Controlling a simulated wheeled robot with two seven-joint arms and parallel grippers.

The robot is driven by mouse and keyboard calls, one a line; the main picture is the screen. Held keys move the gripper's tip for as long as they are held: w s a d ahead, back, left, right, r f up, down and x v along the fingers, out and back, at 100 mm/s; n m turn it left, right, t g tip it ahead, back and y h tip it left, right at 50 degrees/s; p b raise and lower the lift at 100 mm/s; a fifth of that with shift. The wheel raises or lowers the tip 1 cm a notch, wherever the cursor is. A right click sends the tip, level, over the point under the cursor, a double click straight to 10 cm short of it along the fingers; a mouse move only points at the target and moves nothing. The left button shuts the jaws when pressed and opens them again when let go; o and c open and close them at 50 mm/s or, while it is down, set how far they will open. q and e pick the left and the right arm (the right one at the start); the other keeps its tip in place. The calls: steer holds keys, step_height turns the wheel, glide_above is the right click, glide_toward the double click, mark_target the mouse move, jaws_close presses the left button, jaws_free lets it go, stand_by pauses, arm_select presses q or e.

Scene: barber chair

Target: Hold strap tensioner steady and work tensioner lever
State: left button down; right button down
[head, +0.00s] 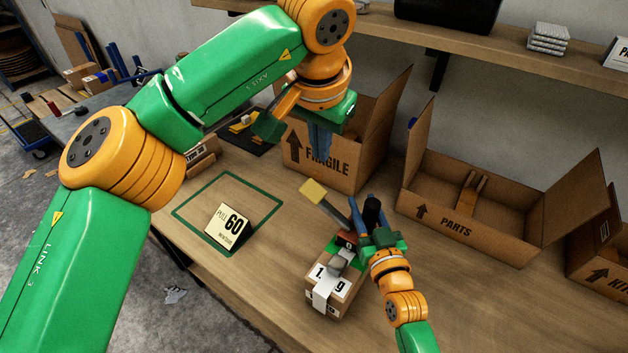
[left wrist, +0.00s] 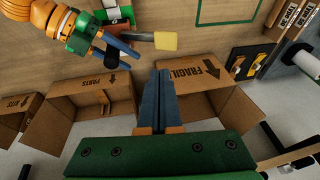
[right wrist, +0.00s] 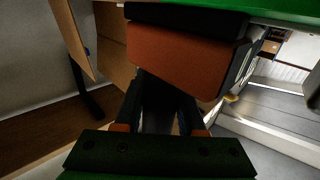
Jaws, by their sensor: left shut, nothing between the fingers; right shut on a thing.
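The strap tensioner (head: 346,240), with a brown-orange block, sits on a small strapped carton (head: 332,292) on the bench. Its grey lever slants up to the left and ends in a yellow tip (head: 313,190), which also shows in the left wrist view (left wrist: 166,41). My right gripper (head: 363,208) is shut on the tensioner's black handle (head: 373,206). In the right wrist view the brown-orange block (right wrist: 180,52) fills the top, and the dark handle is between the fingers. My left gripper (head: 319,145) is shut and empty, pointing down before the FRAGILE box, apart from the lever.
The open FRAGILE box (head: 340,165) stands behind the left gripper. The PARTS box (head: 470,222) is to the right, the KIT box (head: 600,270) beyond it. A PULL 60 card (head: 230,225) stands in a green outlined square. Bench between card and carton is clear.

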mark_target(306, 188)
arm_select(q)
steer(key=x, duration=0.3)
steer(key=a+x, duration=0.1)
steer(key=x, duration=0.7)
steer(key=shift+s+a+f, duration=0.15)
steer(key=shift+a+f, duration=0.1)
steer(key=shift+f, duration=0.2)
steer(key=shift+a+f, duration=0.1)
steer(key=shift+w+a+f, duration=0.2)
steer(key=shift+f, duration=0.1)
steer(key=shift+w+a+f, duration=0.35)
steer(key=shift+a+f, duration=0.25)
steer(key=shift+f, duration=0.1)
steer(key=shift+w+a+f, duration=0.2)
steer(key=shift+a+f, duration=0.15)
steer(key=shift+f, duration=0.35)
steer(key=shift+w+a+f, duration=0.15)
steer(key=shift+a+f, duration=0.2)
steer(key=shift+f, duration=0.35)
